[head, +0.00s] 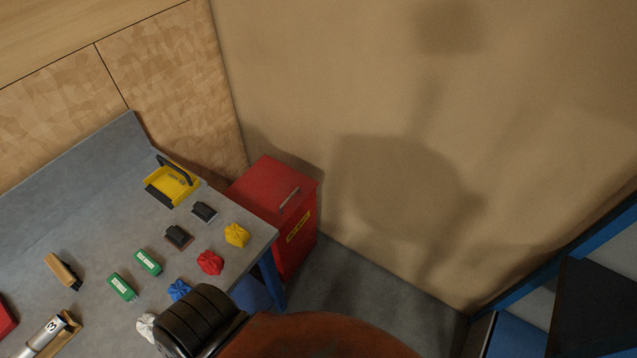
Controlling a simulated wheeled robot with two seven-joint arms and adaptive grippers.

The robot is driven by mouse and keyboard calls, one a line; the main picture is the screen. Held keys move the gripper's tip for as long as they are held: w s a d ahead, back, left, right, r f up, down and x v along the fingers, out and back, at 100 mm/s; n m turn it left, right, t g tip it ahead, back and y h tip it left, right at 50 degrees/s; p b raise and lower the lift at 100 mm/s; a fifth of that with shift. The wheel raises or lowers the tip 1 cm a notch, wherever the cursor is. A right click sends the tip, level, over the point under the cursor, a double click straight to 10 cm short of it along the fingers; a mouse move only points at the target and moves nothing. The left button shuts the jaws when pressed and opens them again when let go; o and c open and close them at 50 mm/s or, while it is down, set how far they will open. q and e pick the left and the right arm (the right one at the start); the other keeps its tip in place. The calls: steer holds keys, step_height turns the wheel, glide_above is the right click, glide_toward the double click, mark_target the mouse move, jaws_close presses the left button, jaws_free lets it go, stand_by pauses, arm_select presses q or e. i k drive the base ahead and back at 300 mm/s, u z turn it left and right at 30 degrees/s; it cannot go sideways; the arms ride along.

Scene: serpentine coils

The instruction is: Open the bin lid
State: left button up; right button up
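A red bin (299,240) with a yellow label stands on the floor in the corner, just beyond the right end of the table. Its red lid (270,186) looks shut and has a grey handle (290,197) near its right edge. The lower left of the bin is hidden behind the table. A dark ribbed and orange-brown part, probably of my own arm, fills the bottom middle and is well short of the bin. Neither gripper's fingers show in the head view.
The grey table (100,225) holds a yellow tool with a black handle (172,182), dark blocks, green boxes, a brush and crumpled coloured cloths, including a yellow one (237,235). Grey floor (370,290) is clear right of the bin. A blue-framed rack (590,236) stands at the right.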

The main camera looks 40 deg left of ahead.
mark_target(271, 190)
steer(key=u, duration=0.1)
steer(key=i, duration=1)
steer(key=u, duration=0.35)
